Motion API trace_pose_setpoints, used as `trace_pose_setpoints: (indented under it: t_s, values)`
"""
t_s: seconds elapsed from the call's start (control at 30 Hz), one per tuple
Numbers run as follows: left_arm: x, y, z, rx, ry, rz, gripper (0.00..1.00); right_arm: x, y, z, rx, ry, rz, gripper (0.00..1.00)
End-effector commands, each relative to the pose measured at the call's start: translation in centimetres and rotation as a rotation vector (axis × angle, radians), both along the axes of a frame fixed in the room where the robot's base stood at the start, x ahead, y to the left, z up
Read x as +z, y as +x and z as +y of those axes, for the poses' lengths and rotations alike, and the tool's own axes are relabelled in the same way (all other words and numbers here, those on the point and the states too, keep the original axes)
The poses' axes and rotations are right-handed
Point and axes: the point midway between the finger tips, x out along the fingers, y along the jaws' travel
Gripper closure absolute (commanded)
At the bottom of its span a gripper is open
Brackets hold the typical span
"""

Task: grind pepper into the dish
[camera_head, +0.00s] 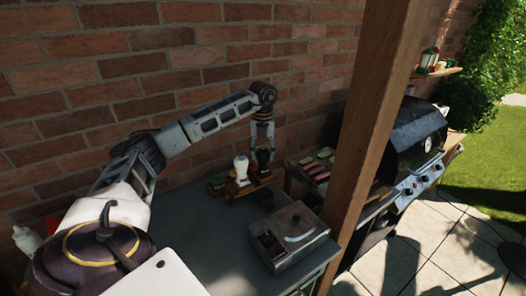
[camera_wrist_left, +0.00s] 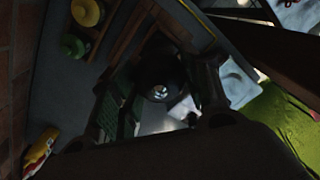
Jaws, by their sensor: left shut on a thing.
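My left gripper (camera_head: 262,148) reaches down from above and is shut on a dark pepper mill (camera_head: 263,157). The mill stands in or just over a small wooden caddy (camera_head: 236,192); I cannot tell whether it touches the base. A white mill (camera_head: 241,168) stands just left of it in the caddy. In the left wrist view the dark round top of the pepper mill (camera_wrist_left: 160,88) with a shiny knob sits between my fingers. I cannot make out a dish for certain. My right gripper is not in view.
A metal box (camera_head: 291,238) stands at the table's front right. A tray with food (camera_head: 317,165) lies behind it, near a wooden post (camera_head: 372,120). A black grill (camera_head: 415,140) is right of the post. The brick wall is close behind. The table's left middle (camera_head: 195,225) is clear.

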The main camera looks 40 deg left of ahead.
Motion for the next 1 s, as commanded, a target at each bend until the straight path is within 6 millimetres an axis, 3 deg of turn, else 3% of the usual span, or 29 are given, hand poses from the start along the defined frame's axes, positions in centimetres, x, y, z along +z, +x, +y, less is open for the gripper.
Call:
trace_pose_setpoints:
  t_s: [1.0]
  values:
    - [-0.04,0.01,-0.04,0.065,-0.001,0.001,0.77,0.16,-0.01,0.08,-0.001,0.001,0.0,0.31]
